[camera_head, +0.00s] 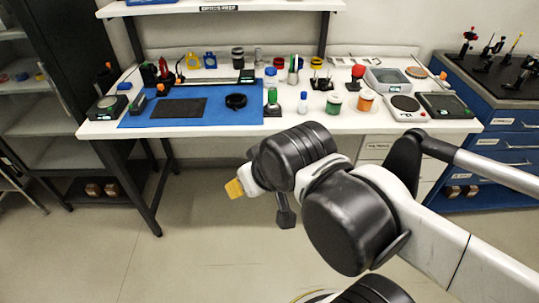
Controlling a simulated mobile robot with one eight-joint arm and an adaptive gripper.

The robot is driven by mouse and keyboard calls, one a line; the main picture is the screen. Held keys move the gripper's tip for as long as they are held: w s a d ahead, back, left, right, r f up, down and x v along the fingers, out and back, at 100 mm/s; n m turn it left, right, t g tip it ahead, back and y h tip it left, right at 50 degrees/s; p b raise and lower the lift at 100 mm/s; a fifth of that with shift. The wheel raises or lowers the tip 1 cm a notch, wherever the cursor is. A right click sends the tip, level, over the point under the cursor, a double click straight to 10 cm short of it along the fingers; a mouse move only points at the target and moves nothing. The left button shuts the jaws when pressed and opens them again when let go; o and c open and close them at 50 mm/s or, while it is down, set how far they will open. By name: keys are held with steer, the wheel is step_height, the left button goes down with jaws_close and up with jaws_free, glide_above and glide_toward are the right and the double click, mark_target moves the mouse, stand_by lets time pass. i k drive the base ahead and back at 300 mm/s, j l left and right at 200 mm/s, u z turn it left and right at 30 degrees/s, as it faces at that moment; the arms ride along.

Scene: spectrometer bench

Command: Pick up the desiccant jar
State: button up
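Several small jars stand on the white bench, and I cannot tell for sure which is the desiccant jar. One is a small jar with orange contents or label (365,101) at the right of centre. A clear jar with a blue lid (270,76) stands farther back. My gripper (238,186) is in front of the bench, over the floor and well apart from the jars. Only a yellow tip shows clearly; my wrist hides much of the rest, so its opening is unclear.
A blue mat (140,121) covers the bench's left part, with a black dish (236,101) on it. A balance (404,108) and a grey tray (387,80) stand at the right. A shelf (270,7) hangs above. The floor before the bench is clear.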

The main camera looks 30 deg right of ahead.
mark_target(335, 100)
steer(key=z, duration=1.3)
